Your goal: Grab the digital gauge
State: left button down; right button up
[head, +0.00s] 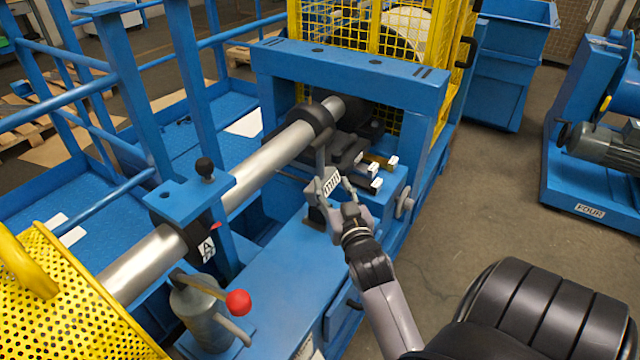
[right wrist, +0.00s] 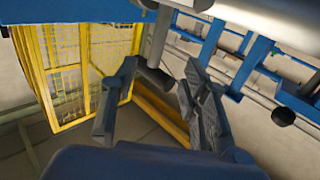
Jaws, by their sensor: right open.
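I cannot pick out a digital gauge with certainty in either view. In the head view my right gripper (head: 331,178) reaches up over the blue machine bed, in front of the shaft and black collar. A small white label with dark marks shows at its fingers; I cannot tell what bears it. In the right wrist view the right gripper (right wrist: 158,100) is open, its two dark fingers spread wide. A dark cylindrical part (right wrist: 155,77) shows between and beyond them, with no visible contact. My left gripper is not in view.
A long steel shaft (head: 258,172) runs diagonally through the blue frame (head: 350,68). Black parts with white tags (head: 368,168) stand right of the gripper.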

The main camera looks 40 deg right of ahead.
aim_at(322, 162)
jog(key=x, duration=0.6)
jog(key=shift+w+d, duration=0.35)
jog(key=shift+w, duration=0.1)
jog(key=x, duration=0.3)
jog(key=shift+w+d+f+p, duration=0.1)
jog(key=shift+w+d+p, duration=0.2)
jog(key=shift+p, duration=0.1)
jog(key=shift+w+d, duration=0.15)
jog(key=shift+w, duration=0.2)
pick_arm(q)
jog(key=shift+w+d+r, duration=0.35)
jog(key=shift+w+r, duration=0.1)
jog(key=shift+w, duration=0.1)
pick_arm(e)
jog(key=shift+c, duration=0.6)
grip_shut()
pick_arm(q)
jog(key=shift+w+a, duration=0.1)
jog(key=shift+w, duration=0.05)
